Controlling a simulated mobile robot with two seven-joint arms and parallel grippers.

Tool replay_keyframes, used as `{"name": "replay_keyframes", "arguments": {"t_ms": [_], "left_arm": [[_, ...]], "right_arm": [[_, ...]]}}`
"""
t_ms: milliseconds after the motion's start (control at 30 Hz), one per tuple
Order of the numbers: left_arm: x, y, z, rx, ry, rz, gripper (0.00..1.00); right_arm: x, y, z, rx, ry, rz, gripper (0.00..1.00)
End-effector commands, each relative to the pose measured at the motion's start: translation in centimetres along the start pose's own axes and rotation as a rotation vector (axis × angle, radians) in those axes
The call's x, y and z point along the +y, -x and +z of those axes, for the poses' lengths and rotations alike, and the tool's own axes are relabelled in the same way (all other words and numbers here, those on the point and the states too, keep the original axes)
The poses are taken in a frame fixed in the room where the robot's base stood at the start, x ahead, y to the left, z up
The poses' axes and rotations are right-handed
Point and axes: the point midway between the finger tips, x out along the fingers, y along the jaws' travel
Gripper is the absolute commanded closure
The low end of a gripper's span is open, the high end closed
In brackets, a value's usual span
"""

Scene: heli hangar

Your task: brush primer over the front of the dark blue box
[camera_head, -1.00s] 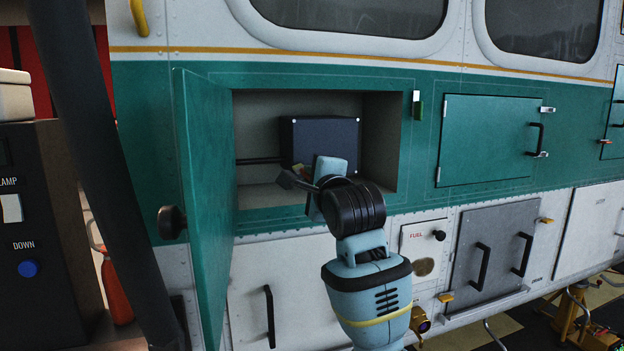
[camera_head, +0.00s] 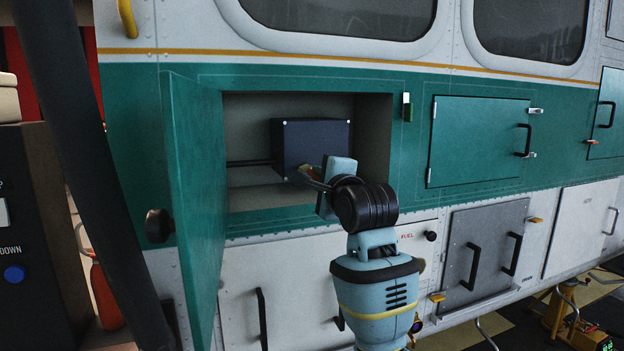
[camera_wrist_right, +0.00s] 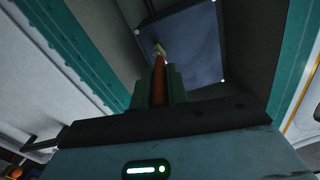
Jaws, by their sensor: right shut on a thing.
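The dark blue box (camera_head: 305,138) is fixed at the back of an open compartment, with pale dots at its front corners. In the right wrist view its face (camera_wrist_right: 195,45) fills the top middle. My left gripper is out of view.
A thin dark rod (camera_head: 248,163) runs from the box to the left wall. A closed green hatch (camera_head: 478,140) lies to the right. A red extinguisher (camera_head: 105,290) stands at left.

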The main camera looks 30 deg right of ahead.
Motion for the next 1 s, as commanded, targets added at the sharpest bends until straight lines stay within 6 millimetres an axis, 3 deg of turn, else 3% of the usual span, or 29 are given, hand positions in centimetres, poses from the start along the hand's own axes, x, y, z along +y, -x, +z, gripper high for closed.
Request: {"name": "replay_keyframes", "arguments": {"t_ms": [267, 700, 1000], "left_arm": [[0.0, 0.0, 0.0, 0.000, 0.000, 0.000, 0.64], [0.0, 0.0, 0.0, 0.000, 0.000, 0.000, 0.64], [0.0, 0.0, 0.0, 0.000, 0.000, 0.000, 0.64]], "right_arm": [[-0.1, 0.0, -0.5, 0.000, 0.000, 0.000, 1.00], [-0.6, -0.1, -3.6, 0.000, -0.001, 0.000, 1.00], [-0.6, -0.1, -4.0, 0.000, 0.000, 0.000, 1.00]]}}
